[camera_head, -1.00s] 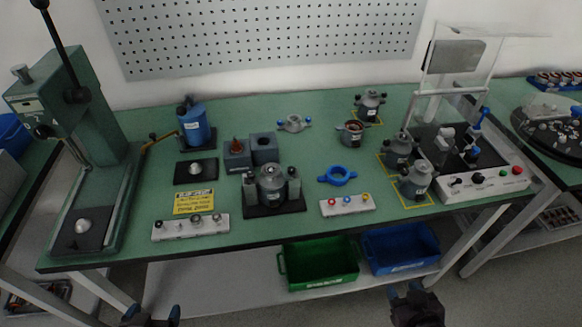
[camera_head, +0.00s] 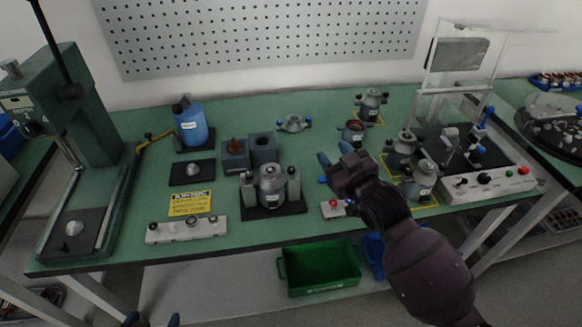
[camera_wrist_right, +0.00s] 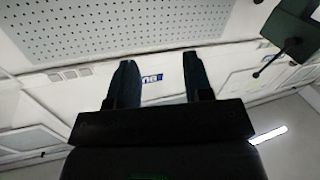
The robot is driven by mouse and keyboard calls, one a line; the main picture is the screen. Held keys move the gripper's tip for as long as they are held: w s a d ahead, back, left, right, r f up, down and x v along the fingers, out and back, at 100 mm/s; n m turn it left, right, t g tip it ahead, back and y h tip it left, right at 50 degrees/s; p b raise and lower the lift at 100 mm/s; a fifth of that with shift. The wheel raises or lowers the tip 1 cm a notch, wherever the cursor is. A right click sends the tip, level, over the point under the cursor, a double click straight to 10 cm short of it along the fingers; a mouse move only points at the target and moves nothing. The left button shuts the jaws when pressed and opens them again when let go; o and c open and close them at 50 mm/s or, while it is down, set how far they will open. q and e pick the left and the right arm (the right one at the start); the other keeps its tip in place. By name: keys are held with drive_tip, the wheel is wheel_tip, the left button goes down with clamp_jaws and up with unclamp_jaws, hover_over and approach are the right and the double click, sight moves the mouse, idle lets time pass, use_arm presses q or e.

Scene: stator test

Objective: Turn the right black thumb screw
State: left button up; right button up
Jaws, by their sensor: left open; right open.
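A grey stator housing (camera_head: 271,181) sits upright in a fixture with a black base (camera_head: 289,208) at the middle of the bench. A grey post stands on each side, the right post (camera_head: 294,184) being nearer my right arm. Small dark knobs seem to sit by the posts, but the thumb screws are too small to make out surely. My right gripper (camera_head: 334,154) is above the bench, right of the fixture and apart from it. In the right wrist view its fingers (camera_wrist_right: 160,80) are open and empty. My left gripper (camera_head: 151,319) is open at the bottom edge.
Left of the fixture are a button strip (camera_head: 187,230) and a yellow sign (camera_head: 190,203). Behind it are a blue bottle (camera_head: 191,127) and grey blocks (camera_head: 236,158). A green bin (camera_head: 320,268) is below.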

drive_tip(key=w+a+r+n+g+y+b, duration=0.25)
drive_tip(key=w+a+r+n, duration=0.2)
drive_tip(key=a+r, duration=0.4)
drive_tip(key=w+a+r+n+g+y+b, duration=0.15)
drive_tip(key=w+a+r+n+g, duration=0.3)
drive_tip(key=a, duration=0.65)
drive_tip(key=n+g+h, duration=0.3)
drive_tip(key=g+h, duration=0.6)
drive_tip(key=h, duration=0.1)
hover_over(291, 168)
wheel_tip(291, 168, down, 9)
use_arm(q)
wheel_tip(291, 168, down, 6)
drive_tip(key=b, duration=0.2)
drive_tip(key=shift+d+g, duration=0.25)
drive_tip(key=shift+g, duration=0.05)
use_arm(e)
wheel_tip(291, 168, down, 11)
drive_tip(key=shift+s+r, duration=0.1)
drive_tip(key=shift+r, duration=0.1)
use_arm(q)
drive_tip(key=shift+s+f, duration=0.1)
drive_tip(key=shift+s, duration=0.1)
